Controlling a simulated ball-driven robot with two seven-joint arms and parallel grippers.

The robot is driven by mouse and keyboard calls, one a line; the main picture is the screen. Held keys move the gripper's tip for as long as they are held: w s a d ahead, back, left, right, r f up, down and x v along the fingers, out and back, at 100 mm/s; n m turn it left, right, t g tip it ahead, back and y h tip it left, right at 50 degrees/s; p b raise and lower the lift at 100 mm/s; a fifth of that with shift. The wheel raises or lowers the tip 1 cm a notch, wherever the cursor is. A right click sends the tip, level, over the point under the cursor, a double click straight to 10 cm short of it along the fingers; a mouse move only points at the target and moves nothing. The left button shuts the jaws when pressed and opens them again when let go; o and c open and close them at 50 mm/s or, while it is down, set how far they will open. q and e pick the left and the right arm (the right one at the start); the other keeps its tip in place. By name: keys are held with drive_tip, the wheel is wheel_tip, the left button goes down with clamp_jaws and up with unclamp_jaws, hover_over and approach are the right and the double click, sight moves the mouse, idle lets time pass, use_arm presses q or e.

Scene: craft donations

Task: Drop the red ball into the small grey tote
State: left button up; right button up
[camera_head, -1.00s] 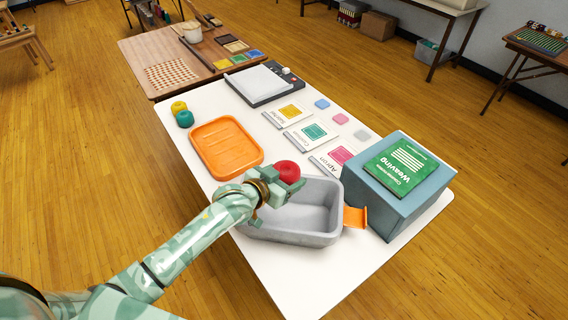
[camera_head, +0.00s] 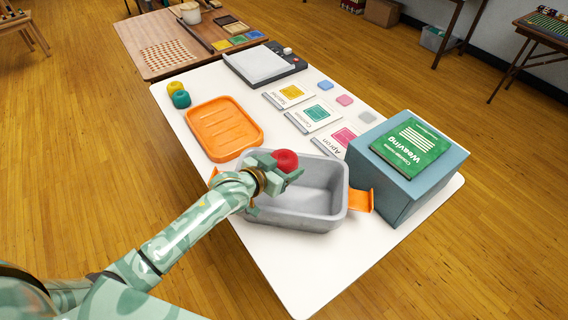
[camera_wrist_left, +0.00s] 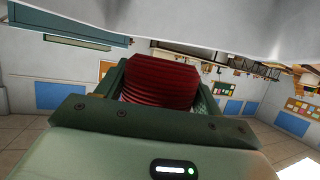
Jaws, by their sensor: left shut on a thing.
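The red ball (camera_head: 285,160) is gripped in my left gripper (camera_head: 280,171), which is shut on it. In the left wrist view the ball (camera_wrist_left: 160,80) shows as a ridged red shape between the fingers. The small grey tote (camera_head: 325,222) stands on the white table with orange handles at its ends. The ball and gripper appear over the tote's back left part in the head view; the exact height above the rim is hard to tell. My right gripper is not in view.
An orange tray (camera_head: 222,127) lies behind the tote to the left. Pattern cards, a yellow ball (camera_head: 174,88) and a teal ball (camera_head: 181,99) lie farther back.

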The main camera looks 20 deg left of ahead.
use_arm(q)
drive_tip(key=o, duration=1)
drive_tip(key=shift+o, duration=0.2)
drive_tip(key=p+v, duration=0.4)
drive_tip(key=v, duration=1.2)
drive_tip(key=shift+r, duration=0.2)
